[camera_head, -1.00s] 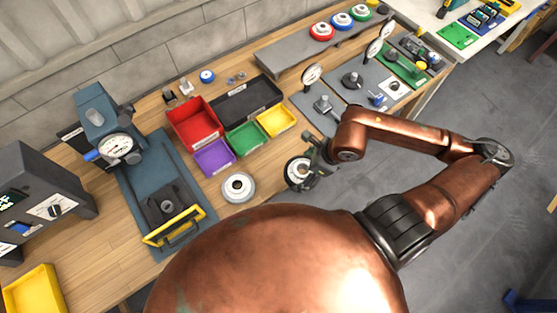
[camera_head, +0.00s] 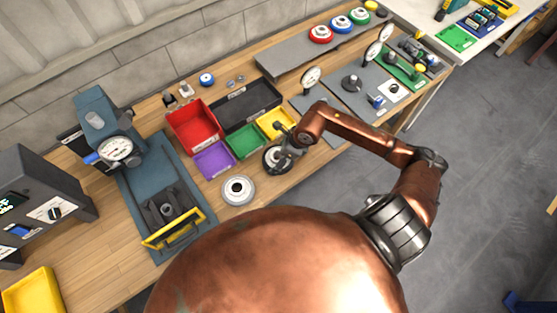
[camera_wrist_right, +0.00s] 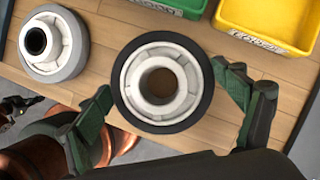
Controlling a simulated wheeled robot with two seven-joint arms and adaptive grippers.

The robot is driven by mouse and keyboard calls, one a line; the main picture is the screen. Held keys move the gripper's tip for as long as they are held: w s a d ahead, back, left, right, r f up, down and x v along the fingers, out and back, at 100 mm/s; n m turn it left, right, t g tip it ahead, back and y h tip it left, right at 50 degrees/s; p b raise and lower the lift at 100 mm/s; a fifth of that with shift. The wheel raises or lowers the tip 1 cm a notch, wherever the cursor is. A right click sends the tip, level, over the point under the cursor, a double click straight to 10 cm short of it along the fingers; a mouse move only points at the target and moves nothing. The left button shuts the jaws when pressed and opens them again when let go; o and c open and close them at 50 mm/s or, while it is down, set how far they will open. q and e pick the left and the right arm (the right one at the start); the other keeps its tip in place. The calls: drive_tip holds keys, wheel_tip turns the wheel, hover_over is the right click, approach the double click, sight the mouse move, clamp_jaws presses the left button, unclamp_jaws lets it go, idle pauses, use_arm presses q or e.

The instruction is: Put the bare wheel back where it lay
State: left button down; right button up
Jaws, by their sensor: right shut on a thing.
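My right gripper (camera_head: 285,150) is shut on a wheel (camera_head: 271,160) with a black rim and a pale hub. In the right wrist view the held wheel (camera_wrist_right: 188,82) sits between the two green-tipped fingers (camera_wrist_right: 168,105), its round hub opening facing the camera. In the head view it is in front of the yellow bin; its exact height over the bench is hard to tell. A second wheel (camera_head: 238,180) with a grey rim and pale hub lies on the wood to the left; it also shows in the wrist view (camera_wrist_right: 70,62). My left gripper is not in view.
Red (camera_head: 193,118), black (camera_head: 247,103), purple (camera_head: 213,160), green (camera_head: 245,141) and yellow (camera_head: 276,124) bins stand behind the wheels. A blue press (camera_head: 158,185) with a yellow handle is at left. Gauge stands (camera_head: 352,83) are at right. Bare wood lies around the grey-rimmed wheel.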

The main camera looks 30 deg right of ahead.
drive_tip(key=shift+f, duration=1.4)
drive_tip(key=shift+f, duration=0.1)
drive_tip(key=o, duration=1.5)
drive_tip(key=v, duration=1.2)
